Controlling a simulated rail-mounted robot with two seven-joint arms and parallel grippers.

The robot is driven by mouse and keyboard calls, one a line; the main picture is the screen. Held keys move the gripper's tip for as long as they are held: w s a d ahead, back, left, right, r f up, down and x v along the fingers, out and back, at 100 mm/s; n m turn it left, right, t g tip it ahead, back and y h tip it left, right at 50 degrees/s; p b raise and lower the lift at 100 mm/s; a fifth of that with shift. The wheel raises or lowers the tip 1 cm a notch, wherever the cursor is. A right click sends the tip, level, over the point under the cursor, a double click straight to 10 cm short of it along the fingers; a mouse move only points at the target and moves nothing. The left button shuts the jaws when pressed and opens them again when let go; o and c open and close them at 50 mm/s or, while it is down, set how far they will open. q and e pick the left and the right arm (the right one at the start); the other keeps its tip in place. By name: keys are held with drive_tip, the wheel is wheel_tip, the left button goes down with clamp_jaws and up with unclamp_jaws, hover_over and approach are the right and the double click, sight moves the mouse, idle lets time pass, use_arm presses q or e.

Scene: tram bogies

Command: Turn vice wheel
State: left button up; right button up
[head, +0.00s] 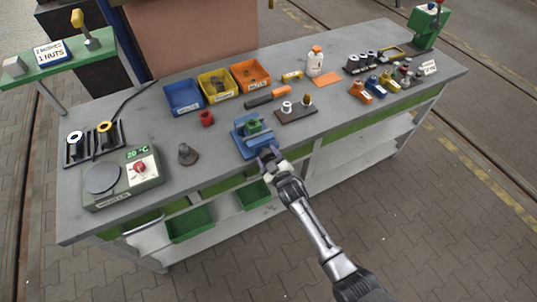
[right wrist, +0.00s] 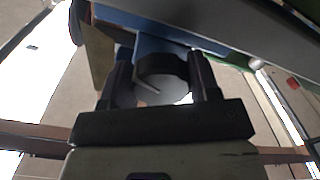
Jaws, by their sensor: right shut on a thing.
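The blue vice (head: 256,142) stands at the front edge of the grey workbench, with a green part (head: 253,126) in its jaws. My right gripper (head: 271,160) reaches up to the front of the vice from below and is shut on the vice wheel. In the right wrist view the wheel (right wrist: 163,80) is a dark round knob with a grey face and a light line on it. It sits between the two fingers of my right gripper (right wrist: 162,88). In the head view the wheel is hidden by the gripper. My left gripper is not in view.
On the workbench (head: 222,141) a dark cone-shaped part (head: 187,154) and a red part (head: 206,118) stand left of the vice. A dark board (head: 296,112) with small parts lies right of it. Green bins (head: 190,224) sit on the shelf below.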

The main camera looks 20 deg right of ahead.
drive_tip(key=m+p, duration=0.1)
drive_tip(key=m, duration=0.4)
drive_tip(key=shift+a+m, duration=0.15)
drive_tip(key=shift+m, duration=0.15)
drive_tip(key=shift+a+m, duration=0.1)
drive_tip(key=shift+m, duration=1.7)
drive_tip(key=shift+m, duration=0.3)
drive_tip(key=o, duration=0.9)
drive_tip(key=shift+s, duration=0.1)
